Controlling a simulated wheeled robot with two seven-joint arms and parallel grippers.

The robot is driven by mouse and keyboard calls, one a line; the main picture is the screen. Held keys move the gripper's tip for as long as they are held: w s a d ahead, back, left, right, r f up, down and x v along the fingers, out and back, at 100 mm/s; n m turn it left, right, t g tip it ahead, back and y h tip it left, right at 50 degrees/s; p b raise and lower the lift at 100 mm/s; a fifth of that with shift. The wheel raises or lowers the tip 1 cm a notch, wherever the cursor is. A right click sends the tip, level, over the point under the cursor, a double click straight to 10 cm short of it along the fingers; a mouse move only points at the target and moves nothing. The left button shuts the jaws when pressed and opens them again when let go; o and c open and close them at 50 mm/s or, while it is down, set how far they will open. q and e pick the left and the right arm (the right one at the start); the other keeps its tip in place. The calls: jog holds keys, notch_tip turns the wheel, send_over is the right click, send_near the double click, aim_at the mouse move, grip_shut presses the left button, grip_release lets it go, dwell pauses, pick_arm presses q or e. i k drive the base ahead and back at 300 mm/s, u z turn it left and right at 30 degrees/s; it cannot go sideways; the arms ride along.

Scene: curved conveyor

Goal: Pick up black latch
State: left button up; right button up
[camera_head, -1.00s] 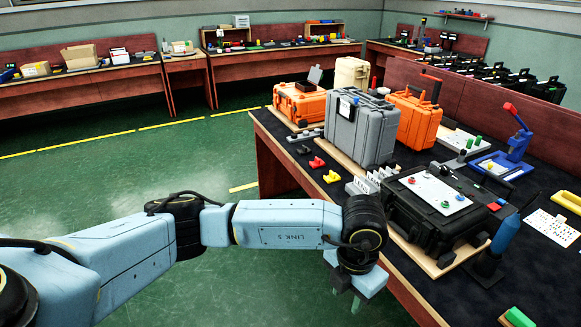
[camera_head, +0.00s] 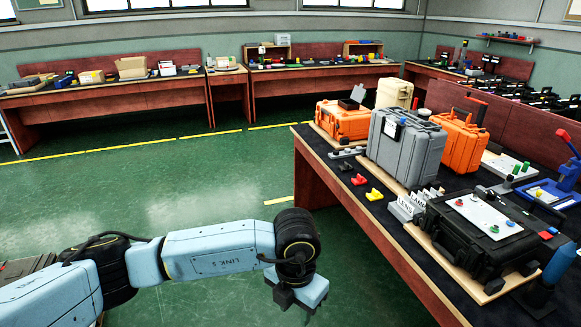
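A small black latch (camera_head: 345,166) lies on the dark bench top, to the left of the grey case. A red latch (camera_head: 359,180) and a yellow latch (camera_head: 374,194) lie in a row nearer to me. My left gripper (camera_head: 298,303) hangs over the green floor, left of the bench edge and well short of the black latch. Its fingers are small and partly hidden, so I cannot tell whether they are open. No object shows in it. My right gripper is not in view.
The floor left of the bench is clear.

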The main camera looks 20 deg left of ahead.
aim_at(347, 167)
jog(key=u, duration=0.85)
jog(key=i, duration=1.8)
jog(key=z, duration=0.7)
jog(key=i, duration=1.25)
jog(key=z, duration=1.25)
